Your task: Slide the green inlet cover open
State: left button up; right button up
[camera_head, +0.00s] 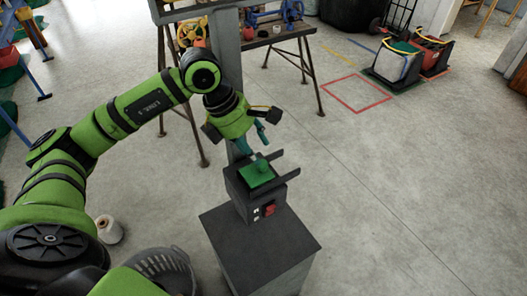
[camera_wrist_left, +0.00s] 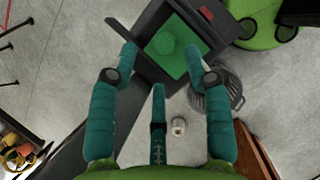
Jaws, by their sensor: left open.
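The green inlet cover (camera_head: 257,174) is a flat square plate with a round knob, set in the top of a dark box (camera_head: 240,198) on a grey pedestal. It also shows in the left wrist view (camera_wrist_left: 189,68), where its knob (camera_wrist_left: 167,44) stands up near the middle. My left gripper (camera_head: 256,146) is just above and behind the cover, pointing down at it. My right gripper is not in view.
Two dark rails (camera_head: 286,158) stick out from the box's right side. A red switch (camera_head: 268,208) is on its front. The grey pedestal (camera_head: 260,245) stands below. A dark post rises behind, beside a workbench (camera_head: 270,38). A white spool (camera_head: 109,229) lies on the floor.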

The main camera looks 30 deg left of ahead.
aim_at(262, 162)
pick_arm(q)
jog(key=p+x, duration=0.1)
jog(key=x, duration=0.3)
jog(key=shift+s+d, duration=0.2)
jog(key=shift+w+f, duration=0.1)
jog(key=shift+f, duration=0.15)
jog(key=shift+c, duration=0.4)
grip_shut()
jog(key=w+d+b, duration=0.3)
jog(key=w, duration=0.2)
jog(key=shift+w+d, duration=0.25)
jog(key=shift+w, duration=0.1)
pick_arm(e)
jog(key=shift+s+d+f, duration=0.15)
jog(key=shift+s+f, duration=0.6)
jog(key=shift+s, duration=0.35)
